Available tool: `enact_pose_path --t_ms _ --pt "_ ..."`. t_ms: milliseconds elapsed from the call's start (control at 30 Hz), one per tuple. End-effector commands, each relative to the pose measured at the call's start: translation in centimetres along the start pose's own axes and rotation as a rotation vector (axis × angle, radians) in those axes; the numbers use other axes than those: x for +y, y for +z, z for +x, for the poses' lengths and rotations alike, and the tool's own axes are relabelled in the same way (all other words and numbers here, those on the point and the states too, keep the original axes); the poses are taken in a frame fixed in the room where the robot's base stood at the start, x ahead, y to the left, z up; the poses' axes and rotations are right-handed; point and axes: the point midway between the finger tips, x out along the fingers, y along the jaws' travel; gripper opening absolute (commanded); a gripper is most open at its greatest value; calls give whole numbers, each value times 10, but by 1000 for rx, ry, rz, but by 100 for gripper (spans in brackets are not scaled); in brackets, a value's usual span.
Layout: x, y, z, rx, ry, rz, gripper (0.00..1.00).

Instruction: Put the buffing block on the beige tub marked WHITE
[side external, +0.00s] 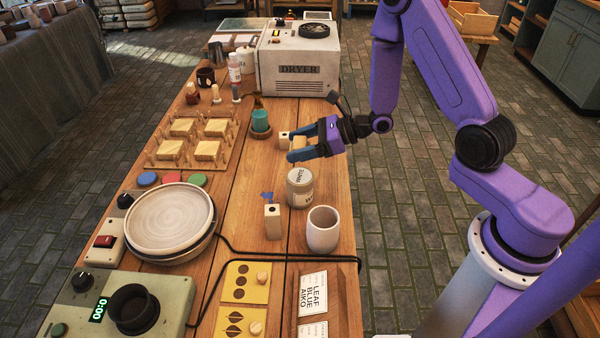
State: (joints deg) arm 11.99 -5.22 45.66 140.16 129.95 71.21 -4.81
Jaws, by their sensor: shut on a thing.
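My purple gripper (300,146) has its blue fingers shut on a small pale block (299,143), which I take to be the buffing block. The fingers partly hide it. A beige tub (300,190) with a lid and dark lettering on its side stands on the table just below the gripper in the picture. The lettering is too small and turned to read surely. The lid's top looks bare. The gripper and block are apart from the tub, on its far side.
A wooden block with a dark hole (284,138) stands just left of the gripper, and a similar one (272,222) with a blue tip is left of a pale cup (323,230).

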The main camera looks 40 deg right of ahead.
Motion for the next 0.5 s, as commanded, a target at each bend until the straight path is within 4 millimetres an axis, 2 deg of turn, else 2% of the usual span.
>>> enact_pose_path --t_ms 200,500 --pt "1 -25 10 3 2 2 44" --pt "0 -42 17 2 0 1 44"
